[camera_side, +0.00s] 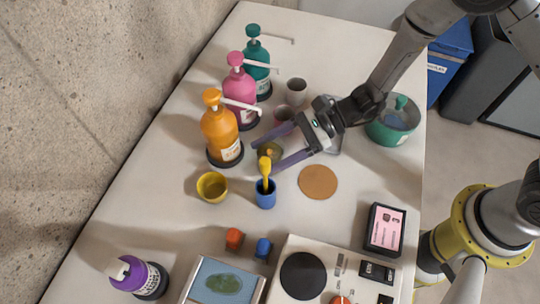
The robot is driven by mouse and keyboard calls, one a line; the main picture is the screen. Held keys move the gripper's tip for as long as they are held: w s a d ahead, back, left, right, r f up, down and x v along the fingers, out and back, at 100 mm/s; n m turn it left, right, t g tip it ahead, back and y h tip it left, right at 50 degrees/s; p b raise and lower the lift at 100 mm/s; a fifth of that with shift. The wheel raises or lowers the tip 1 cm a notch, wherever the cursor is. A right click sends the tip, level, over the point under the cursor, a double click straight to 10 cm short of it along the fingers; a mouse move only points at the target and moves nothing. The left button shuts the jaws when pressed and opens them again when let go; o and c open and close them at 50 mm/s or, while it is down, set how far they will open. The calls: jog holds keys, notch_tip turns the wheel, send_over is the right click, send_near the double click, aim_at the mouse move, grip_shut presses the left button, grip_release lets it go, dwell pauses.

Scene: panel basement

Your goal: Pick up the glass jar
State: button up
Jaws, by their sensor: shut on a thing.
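A small olive-yellow, glassy-looking round vessel (273,149), which seems to be the glass jar, shows between the two fingers of my gripper (268,154). My gripper reaches in from the upper right with its purple-grey fingers on either side of the jar, and it is shut on it. The lower part of the jar is partly hidden by a yellow spoon (265,168) and the near finger. I cannot tell whether the jar rests on the table or is lifted.
The spoon stands in a blue cup (265,198) just in front. A yellow bowl (212,188) and an orange pump bottle (220,130) are left. A pink pump bottle (240,92) and grey cup (296,91) are behind. A brown disc (318,182) lies right on the white table (150,210).

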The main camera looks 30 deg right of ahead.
aim_at(269, 144)
jog(key=shift+r, duration=0.25)
jog(key=shift+r, duration=1.45)
jog(key=shift+s+d+r, duration=4.8)
jog(key=shift+s+d, duration=0.05)
jog(key=shift+d, duration=0.05)
jog(key=shift+d, duration=0.1)
jog(key=shift+s, duration=0.1)
